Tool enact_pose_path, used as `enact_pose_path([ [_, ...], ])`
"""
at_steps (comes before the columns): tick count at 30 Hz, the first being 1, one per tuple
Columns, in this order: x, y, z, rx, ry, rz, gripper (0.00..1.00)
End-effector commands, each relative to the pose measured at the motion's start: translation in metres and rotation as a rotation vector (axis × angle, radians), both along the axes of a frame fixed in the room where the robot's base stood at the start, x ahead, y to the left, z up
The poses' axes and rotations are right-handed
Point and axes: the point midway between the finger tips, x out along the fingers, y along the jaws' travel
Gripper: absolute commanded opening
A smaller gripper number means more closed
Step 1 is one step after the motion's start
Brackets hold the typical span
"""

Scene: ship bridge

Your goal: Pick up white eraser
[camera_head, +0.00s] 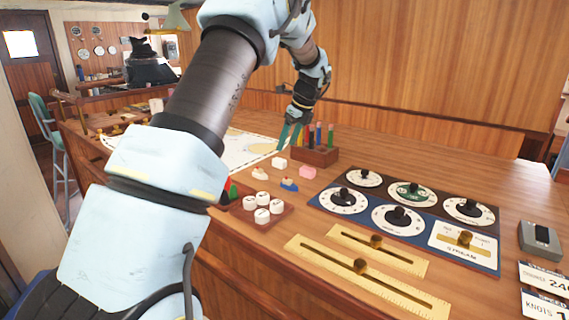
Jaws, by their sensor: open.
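A small white block that looks like the white eraser (279,163) lies on the wooden desk, left of a pink block (308,172). My gripper (290,140) points down with its teal fingers open and empty. In the picture it hangs just above and slightly right of the white block, close to the pen holder. The exact height of the fingers above the desk cannot be told.
A wooden pen holder (315,157) with coloured pens stands right beside the gripper. A chart (240,155) lies at left; a dial panel (400,211) is at right.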

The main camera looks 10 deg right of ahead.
Motion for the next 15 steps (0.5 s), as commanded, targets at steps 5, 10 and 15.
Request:
enact_pose_path([
  [5, 0.006, 0.005, -0.017, -0.001, -0.001, 0.001, 0.68],
  [10, 0.009, 0.008, -0.028, 0.0, 0.002, 0.002, 0.68],
  [15, 0.017, 0.015, -0.052, 0.0, 0.002, 0.002, 0.68],
])
